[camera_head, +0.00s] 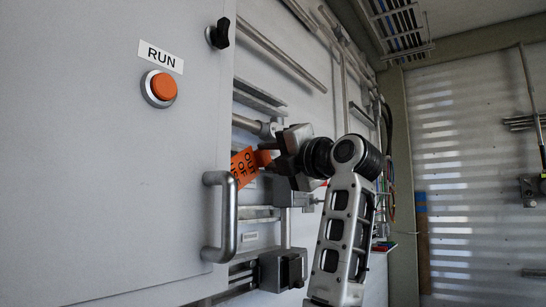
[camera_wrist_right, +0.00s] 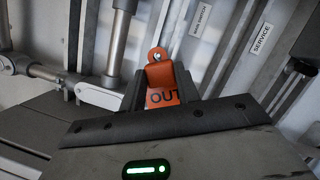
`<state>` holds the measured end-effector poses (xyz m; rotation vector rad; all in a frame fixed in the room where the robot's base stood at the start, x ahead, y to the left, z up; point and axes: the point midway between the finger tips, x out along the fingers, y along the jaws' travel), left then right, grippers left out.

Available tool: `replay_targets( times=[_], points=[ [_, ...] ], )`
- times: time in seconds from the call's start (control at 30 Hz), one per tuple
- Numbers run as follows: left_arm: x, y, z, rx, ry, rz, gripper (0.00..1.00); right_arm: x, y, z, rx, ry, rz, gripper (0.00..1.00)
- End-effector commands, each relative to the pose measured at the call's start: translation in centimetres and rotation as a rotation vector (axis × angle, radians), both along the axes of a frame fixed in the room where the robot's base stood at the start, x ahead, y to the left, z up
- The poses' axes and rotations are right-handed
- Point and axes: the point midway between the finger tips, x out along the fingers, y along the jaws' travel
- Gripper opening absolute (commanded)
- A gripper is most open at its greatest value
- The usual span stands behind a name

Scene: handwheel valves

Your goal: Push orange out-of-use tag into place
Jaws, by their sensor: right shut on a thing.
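The orange out-of-use tag (camera_head: 243,166) shows in the head view beside the cabinet door's edge, with black letters partly readable as "OUT OF USE". My right gripper (camera_head: 272,158) is shut on it. I cannot tell whether that is a hole or a pin. The lower part is hidden by the gripper. My left gripper is not in view.
A grey cabinet door (camera_head: 110,190) with a "RUN" label, orange button (camera_head: 160,88) and bar handle (camera_head: 229,215) fills the left. Pipes and rails line the wall behind the gripper. Labels such as "SERVICE" (camera_wrist_right: 261,39) show in the wrist view.

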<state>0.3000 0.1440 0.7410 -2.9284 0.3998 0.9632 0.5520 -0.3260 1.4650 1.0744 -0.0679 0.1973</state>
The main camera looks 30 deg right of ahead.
Motion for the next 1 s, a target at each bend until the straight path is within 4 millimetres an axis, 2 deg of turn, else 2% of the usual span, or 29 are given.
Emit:
replay_targets(
  times=[0.23, 1.0],
  points=[
    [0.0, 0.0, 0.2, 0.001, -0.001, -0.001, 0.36, 0.3, 0.1, 0.1, 0.0, 0.001, 0.0, 0.08],
    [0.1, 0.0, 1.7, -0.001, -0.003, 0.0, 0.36, 3.1, 1.3, 0.1, 0.0, 0.001, 0.0, 0.08]
  ],
)
